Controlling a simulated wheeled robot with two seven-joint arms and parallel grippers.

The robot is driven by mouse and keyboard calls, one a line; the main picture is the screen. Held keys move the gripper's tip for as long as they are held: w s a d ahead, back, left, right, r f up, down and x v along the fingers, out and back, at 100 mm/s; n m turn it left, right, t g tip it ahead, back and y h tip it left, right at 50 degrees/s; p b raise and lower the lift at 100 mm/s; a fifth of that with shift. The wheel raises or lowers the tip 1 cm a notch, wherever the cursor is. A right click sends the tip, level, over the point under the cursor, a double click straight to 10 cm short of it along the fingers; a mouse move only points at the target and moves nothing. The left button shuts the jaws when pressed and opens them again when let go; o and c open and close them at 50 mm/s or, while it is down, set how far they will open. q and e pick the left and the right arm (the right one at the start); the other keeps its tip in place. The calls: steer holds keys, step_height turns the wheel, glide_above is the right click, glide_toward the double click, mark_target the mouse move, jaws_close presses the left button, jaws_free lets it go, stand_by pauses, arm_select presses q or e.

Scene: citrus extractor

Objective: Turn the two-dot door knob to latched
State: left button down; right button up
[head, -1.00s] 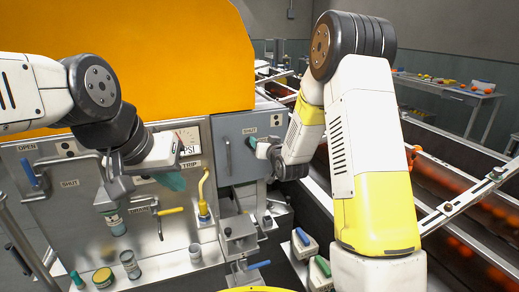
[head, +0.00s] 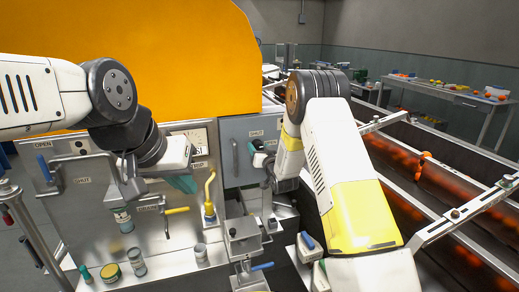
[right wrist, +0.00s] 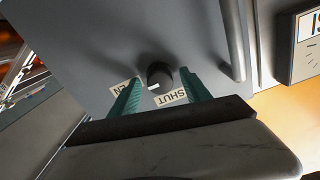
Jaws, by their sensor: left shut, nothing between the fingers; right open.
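The grey door (head: 240,150) with a vertical bar handle is at the middle of the head view. In the right wrist view a dark round knob (right wrist: 160,74) with a white mark sits on its face, between a partly hidden label ending in "EN" and a SHUT label (right wrist: 171,98). I cannot make out dots by it. My right gripper (right wrist: 159,84) is open, its teal fingers on either side of the knob in the picture; contact is not clear. In the head view it is at the door's right side (head: 262,159). My left gripper (head: 183,183) is shut and empty before the steel panel.
The steel panel (head: 90,215) left of the door carries levers and a yellow handle (head: 209,195). A gauge (right wrist: 306,45) is near the door in the wrist view. Below are a metal bracket (head: 243,240) and several small jars. A conveyor with oranges (head: 430,190) runs at right.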

steer(key=shift+c, duration=0.5)
jaws_close()
steer(key=shift+n, duration=0.3)
steer(key=n, duration=0.3)
steer(key=shift+n, duration=0.4)
steer(key=n, duration=0.4)
steer(key=shift+a+n, duration=0.1)
steer(key=shift+n, duration=0.2)
steer(key=n, duration=0.8)
steer(key=shift+n, duration=0.6)
